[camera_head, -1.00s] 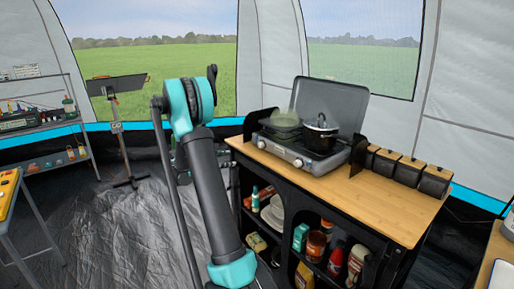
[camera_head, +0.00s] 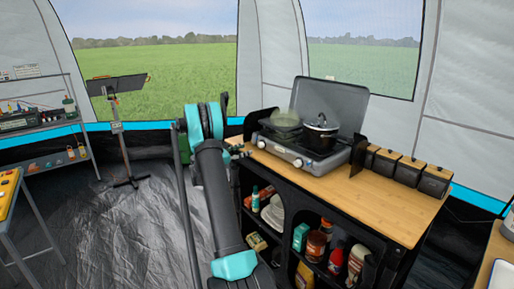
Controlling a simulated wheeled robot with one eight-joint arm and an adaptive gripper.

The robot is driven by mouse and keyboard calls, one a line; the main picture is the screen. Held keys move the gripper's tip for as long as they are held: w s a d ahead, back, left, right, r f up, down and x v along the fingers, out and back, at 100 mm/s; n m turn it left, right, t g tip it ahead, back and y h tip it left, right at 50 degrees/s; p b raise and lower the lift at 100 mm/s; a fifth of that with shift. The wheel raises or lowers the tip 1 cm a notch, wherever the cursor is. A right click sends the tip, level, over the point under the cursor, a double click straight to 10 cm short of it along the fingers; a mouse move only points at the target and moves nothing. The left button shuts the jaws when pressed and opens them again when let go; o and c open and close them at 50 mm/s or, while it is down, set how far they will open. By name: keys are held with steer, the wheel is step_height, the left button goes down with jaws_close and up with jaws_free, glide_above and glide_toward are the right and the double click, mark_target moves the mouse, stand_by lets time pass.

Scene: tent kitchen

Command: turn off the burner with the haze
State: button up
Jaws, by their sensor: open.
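A grey two-burner camping stove (camera_head: 282,151) with a raised lid (camera_head: 335,100) stands on the wooden top of a black cabinet. A pale haze (camera_head: 284,118) hangs over its left burner. A dark lidded pot (camera_head: 321,133) sits on the right burner. Two light knobs show on the stove's front: a left knob (camera_head: 261,144) and a right knob (camera_head: 298,162). My gripper (camera_head: 239,151) is small and partly hidden behind my arm. It is open and empty, left of the stove's front, near the counter's left edge.
Black canisters (camera_head: 408,169) stand right of the stove, beyond a dark side wind panel. The front strip of the wooden counter (camera_head: 345,195) is clear. Shelves below hold bottles, jars and plates. The floor left of the cabinet is open.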

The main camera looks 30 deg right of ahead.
mark_target(259, 145)
steer(key=d, duration=0.8)
steer(key=shift+w+d, duration=0.15)
steer(key=shift+d, duration=0.1)
steer(key=shift+c, duration=0.5)
jaws_close()
